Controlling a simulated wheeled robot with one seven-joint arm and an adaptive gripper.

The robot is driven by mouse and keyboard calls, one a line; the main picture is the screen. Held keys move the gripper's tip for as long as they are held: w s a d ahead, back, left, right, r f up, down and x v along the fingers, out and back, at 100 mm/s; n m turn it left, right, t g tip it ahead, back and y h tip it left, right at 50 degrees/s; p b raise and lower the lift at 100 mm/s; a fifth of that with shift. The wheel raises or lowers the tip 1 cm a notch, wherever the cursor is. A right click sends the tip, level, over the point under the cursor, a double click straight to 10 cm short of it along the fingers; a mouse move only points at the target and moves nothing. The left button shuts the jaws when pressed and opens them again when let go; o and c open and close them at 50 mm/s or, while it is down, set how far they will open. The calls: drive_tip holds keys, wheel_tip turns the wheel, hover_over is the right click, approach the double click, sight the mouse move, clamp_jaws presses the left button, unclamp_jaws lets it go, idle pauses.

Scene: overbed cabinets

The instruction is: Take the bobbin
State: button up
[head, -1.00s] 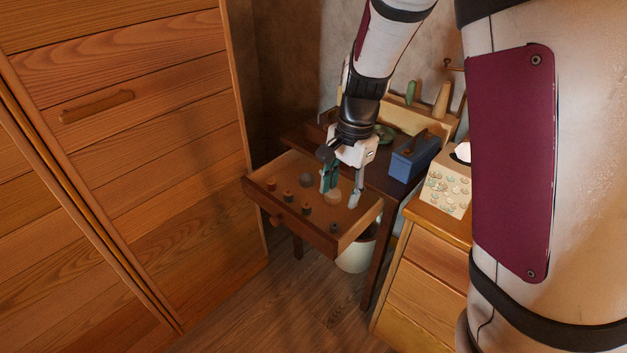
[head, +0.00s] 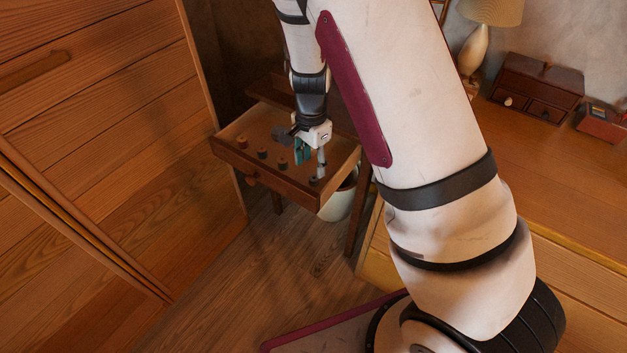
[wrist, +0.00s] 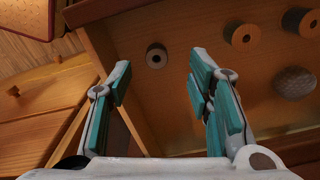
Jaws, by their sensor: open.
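A small dark bobbin (head: 315,180) with a centre hole stands in the front right corner of the open wooden drawer (head: 290,192). In the wrist view this bobbin (wrist: 157,57) shows between and beyond the two fingertips. My gripper (head: 311,167) points down over the drawer's right part, open and empty, with teal pads on its fingers. In the wrist view the gripper (wrist: 160,74) has a clear gap between its fingers, neither touching the bobbin. More bobbins stand in a row along the front, such as one brown bobbin (head: 262,153) and another (head: 283,163).
A grey rounded lump (wrist: 295,82) lies in the drawer. The drawer's front wall and right side wall are close to my gripper. A white bin (head: 338,203) stands below on the floor. A wooden cabinet (head: 100,130) is at the left, and a dresser (head: 545,190) at the right.

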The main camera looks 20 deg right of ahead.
sight(314, 175)
drive_tip(key=shift+s+d+f+b, duration=0.1)
drive_tip(key=shift+f+b, duration=0.3)
drive_tip(key=shift+f, duration=0.95)
drive_tip(key=shift+s+d+f+b, duration=0.1)
drive_tip(key=shift+f+b, duration=0.25)
drive_tip(key=shift+f, duration=0.95)
drive_tip(key=c, duration=0.8)
